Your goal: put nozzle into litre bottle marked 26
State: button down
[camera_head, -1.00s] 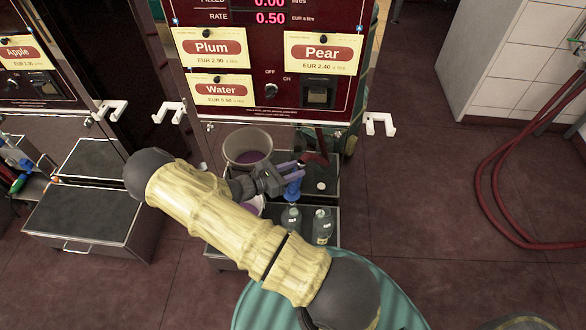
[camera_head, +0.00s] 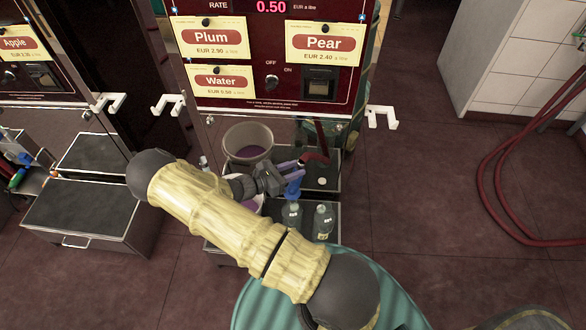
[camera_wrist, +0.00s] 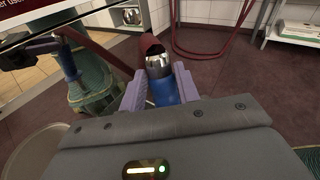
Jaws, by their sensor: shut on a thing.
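My gripper (camera_head: 285,176) is shut on the nozzle, whose blue part (camera_head: 293,188) points down in the head view. In the wrist view the purple fingers of my gripper (camera_wrist: 160,88) clasp the nozzle's blue body (camera_wrist: 165,93), with a metal section and a dark red hose end beyond it. The nozzle's lower end is at or just above the top of the left clear bottle (camera_head: 291,215); I cannot tell if it is inside. A second clear bottle (camera_head: 323,222) stands upright to the right. The number 26 is not readable on either bottle.
A bucket with purple liquid (camera_head: 248,143) stands behind my gripper, and another purple-filled container is partly hidden by my arm. The dispenser panel (camera_head: 272,85) rises behind, with white hooks (camera_head: 381,116) at its sides. Open floor lies to the right.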

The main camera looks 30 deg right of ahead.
jog(key=shift+f, duration=0.45)
jog(key=c, duration=0.9)
grip_release()
jog(key=shift+c, duration=0.2)
jog(key=shift+a, duration=0.15)
jog(key=a+r+b, duration=0.1)
jog(key=a+r, duration=0.1)
jog(key=a, duration=1.5)
jog(key=shift+r, duration=0.2)
